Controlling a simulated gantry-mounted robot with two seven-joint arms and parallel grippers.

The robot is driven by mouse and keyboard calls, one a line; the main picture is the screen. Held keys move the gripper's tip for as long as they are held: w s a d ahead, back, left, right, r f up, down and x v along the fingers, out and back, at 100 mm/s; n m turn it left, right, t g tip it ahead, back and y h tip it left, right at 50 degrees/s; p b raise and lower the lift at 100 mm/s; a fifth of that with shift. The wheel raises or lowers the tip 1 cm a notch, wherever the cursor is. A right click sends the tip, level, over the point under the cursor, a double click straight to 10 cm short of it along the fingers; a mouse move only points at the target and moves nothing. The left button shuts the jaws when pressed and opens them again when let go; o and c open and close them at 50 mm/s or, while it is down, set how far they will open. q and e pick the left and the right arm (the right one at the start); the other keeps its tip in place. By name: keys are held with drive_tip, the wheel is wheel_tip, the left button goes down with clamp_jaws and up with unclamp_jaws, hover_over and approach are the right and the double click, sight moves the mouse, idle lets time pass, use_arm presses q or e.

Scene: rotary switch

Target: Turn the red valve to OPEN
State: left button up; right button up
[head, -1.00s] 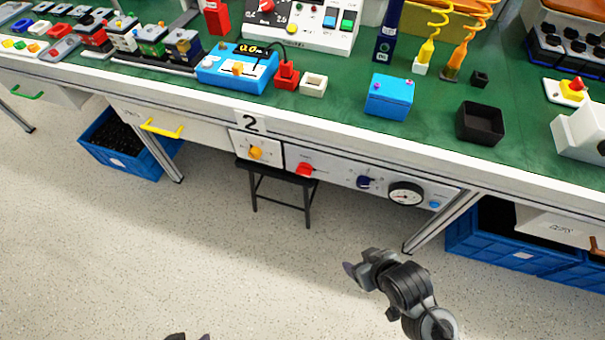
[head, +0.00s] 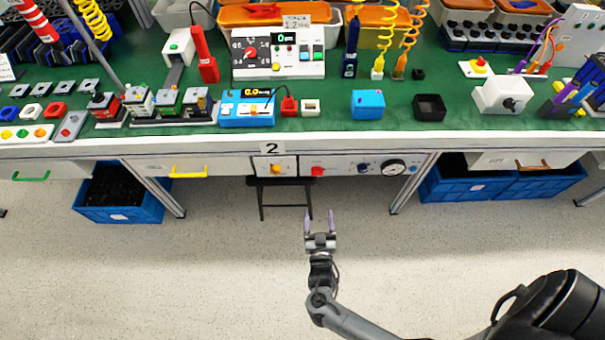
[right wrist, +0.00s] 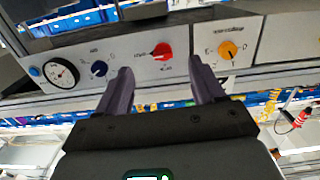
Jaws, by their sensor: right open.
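The red valve (head: 317,171) is a small red knob on the pale panel (head: 342,168) under the bench's front edge. In the right wrist view the red valve (right wrist: 161,51) shows upside down, with small lettering around it too small to read surely. My right gripper (head: 320,220) is open and empty, its two purple fingers pointing at the panel. It is apart from the valve, below and in front of it. In the right wrist view the valve appears beyond and between the fingers of the gripper (right wrist: 160,85). My left gripper does not show.
Beside the valve are a yellow knob (head: 277,168), a dark blue knob (head: 364,168) and a round gauge (head: 392,169). A black stool (head: 282,182) stands under the panel. Blue crates (head: 118,205) sit under the bench. The floor before the panel is clear.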

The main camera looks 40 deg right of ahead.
sight(317, 175)
drive_tip(key=w+d+r, duration=0.1)
drive_tip(key=w+d, duration=0.1)
drive_tip(key=w, duration=0.1)
drive_tip(key=w+d+r+b, duration=0.1)
drive_tip(key=w+d, duration=0.1)
drive_tip(key=w, duration=0.1)
drive_tip(key=w+d+r, duration=0.1)
drive_tip(key=w+d, duration=0.2)
drive_tip(key=shift+w+r, duration=0.2)
drive_tip(key=shift+r, duration=0.2)
drive_tip(key=shift+w+d+b, duration=0.2)
drive_tip(key=shift+w+b, duration=0.2)
drive_tip(key=shift+w, duration=0.1)
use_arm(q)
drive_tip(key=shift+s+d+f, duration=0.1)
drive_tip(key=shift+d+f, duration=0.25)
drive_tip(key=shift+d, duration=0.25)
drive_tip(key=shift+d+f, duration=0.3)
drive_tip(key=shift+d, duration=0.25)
use_arm(e)
drive_tip(key=shift+w+d, duration=0.2)
drive_tip(key=shift+d, duration=0.05)
drive_tip(key=c, duration=1.1)
drive_tip(key=shift+o, duration=0.2)
